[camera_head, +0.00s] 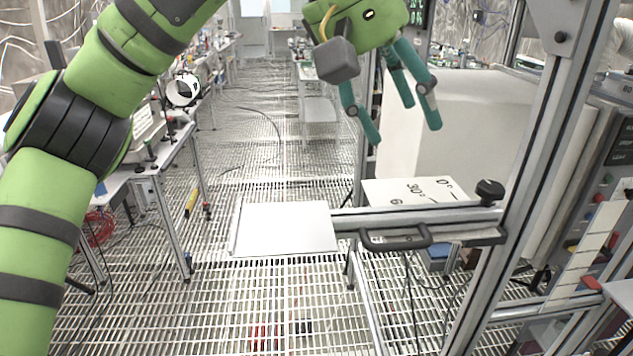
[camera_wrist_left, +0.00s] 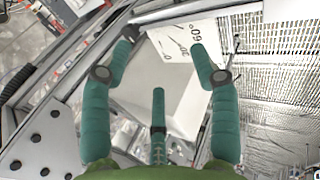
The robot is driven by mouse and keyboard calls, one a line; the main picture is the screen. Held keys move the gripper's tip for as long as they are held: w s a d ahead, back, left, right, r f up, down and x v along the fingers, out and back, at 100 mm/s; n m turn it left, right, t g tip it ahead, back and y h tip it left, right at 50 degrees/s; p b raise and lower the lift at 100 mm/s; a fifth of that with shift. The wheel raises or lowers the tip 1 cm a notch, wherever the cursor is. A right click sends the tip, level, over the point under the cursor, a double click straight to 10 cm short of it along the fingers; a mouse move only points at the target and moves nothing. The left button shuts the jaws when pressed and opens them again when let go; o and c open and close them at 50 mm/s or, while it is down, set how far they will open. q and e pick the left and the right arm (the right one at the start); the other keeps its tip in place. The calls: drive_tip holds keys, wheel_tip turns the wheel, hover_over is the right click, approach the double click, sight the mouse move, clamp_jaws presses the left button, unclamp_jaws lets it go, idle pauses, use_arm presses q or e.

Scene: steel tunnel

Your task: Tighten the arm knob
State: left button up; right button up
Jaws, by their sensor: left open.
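The black arm knob (camera_head: 490,190) stands at the right end of a metal arm (camera_head: 415,217), beside the upright aluminium post. A white plate (camera_head: 385,190) marked 0°, 30° and 60° lies behind the arm; it also shows in the left wrist view (camera_wrist_left: 180,75). My left gripper (camera_head: 405,122) hangs above and behind the plate, up and left of the knob, its teal fingers spread and empty. In the left wrist view its fingers (camera_wrist_left: 160,65) reach toward the plate. A dark piece by the left fingertip there is unclear. My right gripper is out of view.
A white panel (camera_head: 285,228) joins the arm's left end, and a black handle (camera_head: 395,238) is on its front. The aluminium post (camera_head: 535,130) rises right of the knob. A large white box (camera_head: 470,110) stands behind. Benches line the left; the grated aisle is open.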

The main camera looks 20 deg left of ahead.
use_arm(q)
drive_tip(key=w+a+f+n+t+h, duration=0.3)
drive_tip(key=w+a+f+n+h, duration=0.2)
drive_tip(key=w+f+n, duration=0.5)
drive_tip(key=w+a+f+n+t+h, duration=0.4)
drive_tip(key=w+a+f+n+h, duration=0.2)
drive_tip(key=w+f+n, duration=0.5)
drive_tip(key=shift+a+n, duration=1.3)
drive_tip(key=shift+n, duration=1.1)
drive_tip(key=shift+w+f, duration=0.1)
